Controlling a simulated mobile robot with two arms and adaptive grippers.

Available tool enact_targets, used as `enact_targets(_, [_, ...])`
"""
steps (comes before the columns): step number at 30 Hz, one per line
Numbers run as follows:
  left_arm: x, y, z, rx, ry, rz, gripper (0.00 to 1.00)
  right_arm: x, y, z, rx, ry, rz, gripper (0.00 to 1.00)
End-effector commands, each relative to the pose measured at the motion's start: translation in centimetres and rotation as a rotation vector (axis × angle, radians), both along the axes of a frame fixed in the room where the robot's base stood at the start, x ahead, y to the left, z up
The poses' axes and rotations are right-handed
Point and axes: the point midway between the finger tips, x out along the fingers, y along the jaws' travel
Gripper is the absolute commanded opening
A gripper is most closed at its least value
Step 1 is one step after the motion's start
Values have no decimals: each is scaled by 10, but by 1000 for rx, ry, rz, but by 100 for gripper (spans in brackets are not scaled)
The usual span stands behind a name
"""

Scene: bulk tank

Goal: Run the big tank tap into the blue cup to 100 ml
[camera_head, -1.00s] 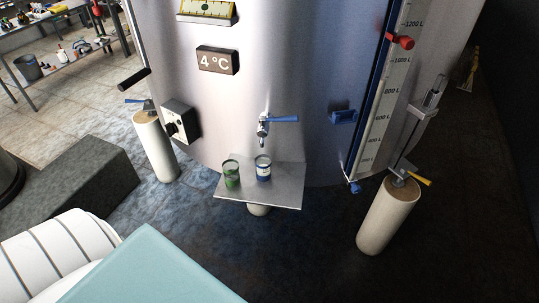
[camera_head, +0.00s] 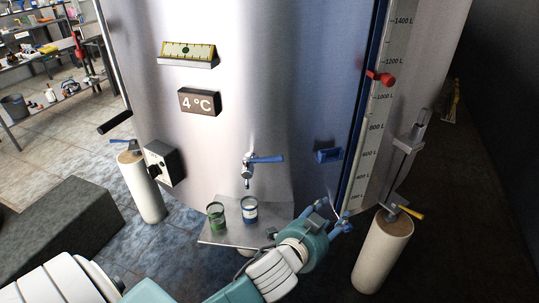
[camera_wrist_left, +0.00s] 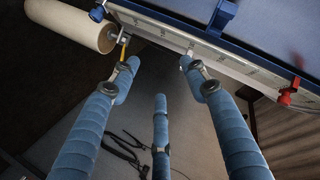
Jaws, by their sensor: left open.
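The big steel tank (camera_head: 280,60) fills the middle of the head view. Its tap (camera_head: 248,170) has a blue lever (camera_head: 267,159) pointing right. The blue cup (camera_head: 250,210) stands upright on a small shelf (camera_head: 215,239) below the tap. A green cup (camera_head: 216,216) stands to its left. My left gripper (camera_head: 338,216) is open and empty, to the right of the shelf, near the lower end of the gauge strip. In the left wrist view its blue fingers (camera_wrist_left: 158,75) are spread with nothing between them. My right gripper is not in view.
A blue bracket (camera_head: 328,155) and a level gauge (camera_head: 373,120) with a red marker (camera_head: 381,78) are on the tank's right. A pale tank leg (camera_head: 383,252) with a yellow lever (camera_head: 411,212) stands near my left gripper. A dark block (camera_head: 62,228) lies at left.

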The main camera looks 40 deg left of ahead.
Motion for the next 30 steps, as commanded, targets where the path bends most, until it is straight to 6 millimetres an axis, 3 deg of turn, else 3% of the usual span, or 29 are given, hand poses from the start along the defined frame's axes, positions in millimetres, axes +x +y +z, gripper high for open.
enact_targets(1, [26, -17, 55, 86, -168, -74, 45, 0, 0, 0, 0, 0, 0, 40])
enact_targets(3, [46, -48, 126, 221, -402, -186, 45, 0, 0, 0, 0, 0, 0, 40])
enact_targets(6, [50, -107, 214, 464, -743, -373, 45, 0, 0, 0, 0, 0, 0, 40])
enact_targets(9, [32, -167, 260, 732, -1036, -575, 45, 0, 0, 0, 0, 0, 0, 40])
enact_targets(10, [24, -183, 266, 816, -1114, -638, 45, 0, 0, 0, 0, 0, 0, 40])
enact_targets(12, [8, -214, 265, 1022, -1272, -796, 45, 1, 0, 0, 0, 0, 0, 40])
enact_targets(14, [-2, -230, 251, 1207, -1380, -942, 45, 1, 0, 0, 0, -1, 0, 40])
enact_targets(17, [-5, -229, 210, 1525, -1485, -1209, 45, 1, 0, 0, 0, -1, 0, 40])
enact_targets(20, [10, -188, 162, 1835, -1470, -1514, 45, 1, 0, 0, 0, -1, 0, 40])
enact_targets(23, [35, -106, 130, 2105, -1309, -1848, 45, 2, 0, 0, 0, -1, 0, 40])
enact_targets(24, [44, -65, 124, -2124, 1165, 1924, 45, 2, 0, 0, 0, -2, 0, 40])
enact_targets(27, [56, 40, 128, -2003, 761, 1985, 45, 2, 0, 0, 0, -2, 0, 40])
enact_targets(30, [52, 122, 145, -1905, 474, 2052, 45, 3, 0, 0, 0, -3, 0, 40])
